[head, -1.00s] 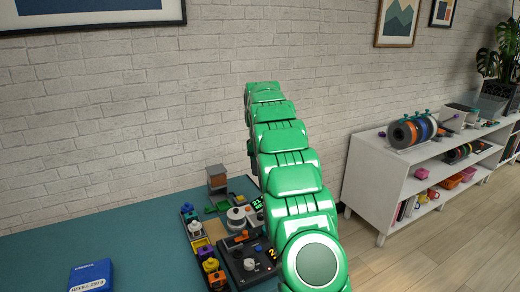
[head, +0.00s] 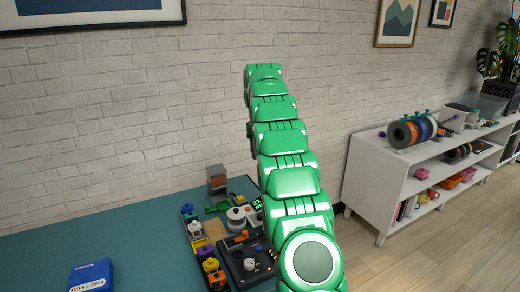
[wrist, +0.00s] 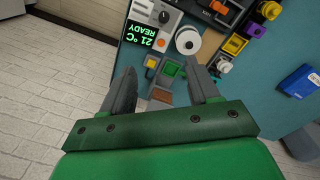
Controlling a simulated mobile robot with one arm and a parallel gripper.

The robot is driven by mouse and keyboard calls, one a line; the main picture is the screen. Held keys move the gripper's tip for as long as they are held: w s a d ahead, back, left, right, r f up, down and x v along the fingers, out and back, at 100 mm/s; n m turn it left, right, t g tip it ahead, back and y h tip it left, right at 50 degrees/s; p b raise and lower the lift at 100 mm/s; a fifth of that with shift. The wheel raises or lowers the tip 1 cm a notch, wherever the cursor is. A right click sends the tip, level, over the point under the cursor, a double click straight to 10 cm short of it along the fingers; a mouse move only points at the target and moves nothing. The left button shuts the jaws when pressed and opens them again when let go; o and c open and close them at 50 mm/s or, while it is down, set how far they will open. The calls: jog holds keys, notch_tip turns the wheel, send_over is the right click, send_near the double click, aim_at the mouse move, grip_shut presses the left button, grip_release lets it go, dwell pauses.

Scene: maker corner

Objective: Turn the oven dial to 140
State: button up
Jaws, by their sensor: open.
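The oven's white control panel (wrist: 163,34) is near the top of the wrist view. Its dark display (wrist: 147,37) shows green text that reads 21 °C READY. A dark dial (wrist: 163,17) sits on the panel beside the display, its setting too small to read. In the head view the display (head: 257,204) shows beside my green arm, which hides part of the panel. My gripper (wrist: 163,71) is open and empty in the wrist view, its two grey fingers apart. The dial lies beyond the fingertips, and nothing touches it. The head view does not show the gripper.
A white round spool (wrist: 187,40) stands close beside the panel. Small coloured parts and a dark device (head: 247,263) crowd the teal table (head: 140,235). A blue box (head: 91,276) lies at the left. A white shelf (head: 385,190) stands at the right.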

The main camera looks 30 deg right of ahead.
jog(key=shift+c, duration=0.8)
jog(key=shift+f, duration=0.2)
jog(key=shift+c, duration=0.5)
jog(key=m, duration=1.9)
send_over(261, 215)
jog(key=shift+y, duration=0.3)
notch_tip(261, 215, down, 22)
jog(key=shift+w+f, duration=0.1)
jog(key=shift+f, duration=3.95)
